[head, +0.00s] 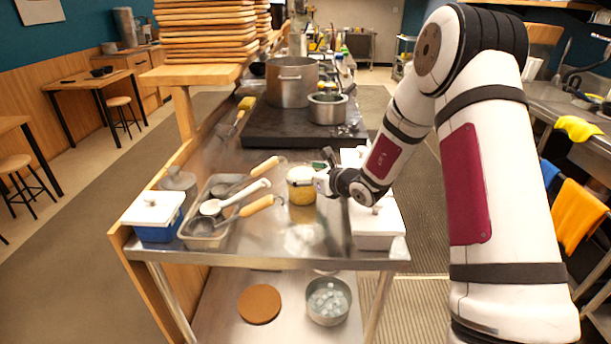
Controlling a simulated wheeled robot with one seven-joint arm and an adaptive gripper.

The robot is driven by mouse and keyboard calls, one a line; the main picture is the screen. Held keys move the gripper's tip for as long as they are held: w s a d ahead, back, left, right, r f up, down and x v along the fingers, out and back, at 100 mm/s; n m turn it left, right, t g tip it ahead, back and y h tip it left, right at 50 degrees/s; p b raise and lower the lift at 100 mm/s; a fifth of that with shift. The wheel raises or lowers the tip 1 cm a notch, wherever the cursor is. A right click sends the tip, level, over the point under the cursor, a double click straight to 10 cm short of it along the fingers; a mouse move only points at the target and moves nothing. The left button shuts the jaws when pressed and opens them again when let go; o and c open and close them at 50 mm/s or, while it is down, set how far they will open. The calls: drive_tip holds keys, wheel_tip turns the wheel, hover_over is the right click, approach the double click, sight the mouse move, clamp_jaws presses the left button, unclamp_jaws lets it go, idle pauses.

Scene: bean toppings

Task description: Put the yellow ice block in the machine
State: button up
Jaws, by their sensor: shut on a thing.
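The yellow ice block (303,194) is a short yellow cylinder with a pale top, at the middle of the steel cart's top. My gripper (318,181) reaches it from the right, with its fingers at the block's upper side. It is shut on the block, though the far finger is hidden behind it. The block looks upright; I cannot tell whether it touches the steel surface or hangs just above it. I cannot make out the machine for certain in this view.
A steel tray (190,232) with several scoops stands left of the block, beside a blue box with a white lid (155,214). A white-lidded container (378,240) stands under my wrist. Pots (291,84) stand on the dark stove behind. A bowl of ice (328,318) sits on the lower shelf.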

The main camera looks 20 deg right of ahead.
drive_tip(key=shift+r, duration=0.1)
drive_tip(key=o, duration=1.5)
drive_tip(key=shift+f, duration=0.2)
drive_tip(key=shift+o, duration=0.7)
drive_tip(key=shift+r, duration=0.15)
